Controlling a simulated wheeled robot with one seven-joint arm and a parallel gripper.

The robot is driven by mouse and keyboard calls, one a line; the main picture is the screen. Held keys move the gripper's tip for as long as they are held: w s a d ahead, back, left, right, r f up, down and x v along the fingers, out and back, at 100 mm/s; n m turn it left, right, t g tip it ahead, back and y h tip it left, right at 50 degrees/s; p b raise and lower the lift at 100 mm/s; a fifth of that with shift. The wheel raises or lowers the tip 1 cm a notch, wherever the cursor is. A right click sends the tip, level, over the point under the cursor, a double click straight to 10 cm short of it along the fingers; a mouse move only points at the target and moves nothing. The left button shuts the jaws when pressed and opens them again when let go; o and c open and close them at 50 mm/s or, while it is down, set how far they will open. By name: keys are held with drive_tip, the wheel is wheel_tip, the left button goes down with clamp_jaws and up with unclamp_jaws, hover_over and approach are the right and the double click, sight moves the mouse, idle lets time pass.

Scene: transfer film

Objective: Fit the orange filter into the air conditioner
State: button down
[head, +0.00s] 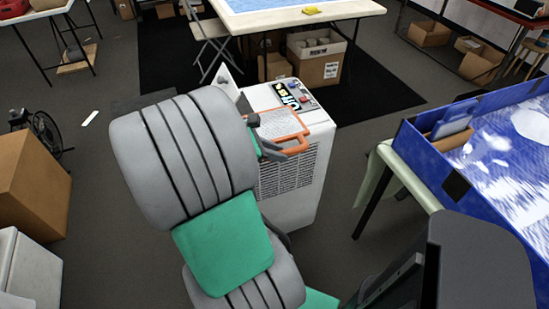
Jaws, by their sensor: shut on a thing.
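The air conditioner (310,180) is a white upright box with a slatted grille on its front and a dark panel with knobs on top. The orange-framed filter (280,127) has a pale mesh and lies tilted over the upper front edge of the unit. My gripper (272,150) is shut on the filter's near left part, by its orange frame. My grey and green arm covers the left side of the unit and part of the filter. Whether the filter sits in a slot or only rests against the unit cannot be told.
A blue-edged table (412,150) stands close on the right. A white-topped table (300,16) with cardboard boxes (318,62) under it stands behind. A brown box (30,185) and a black fan (45,133) are at the left. Grey floor is clear between.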

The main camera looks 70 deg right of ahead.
drive_tip(key=w+d+f+b, duration=0.1)
drive_tip(key=w+d+f, duration=0.3)
drive_tip(key=d+f, duration=0.4)
wheel_tip(320, 180, down, 3)
drive_tip(key=shift+d, duration=0.3)
drive_tip(key=c, duration=1.3)
unclamp_jaws()
drive_tip(key=shift+s, duration=0.1)
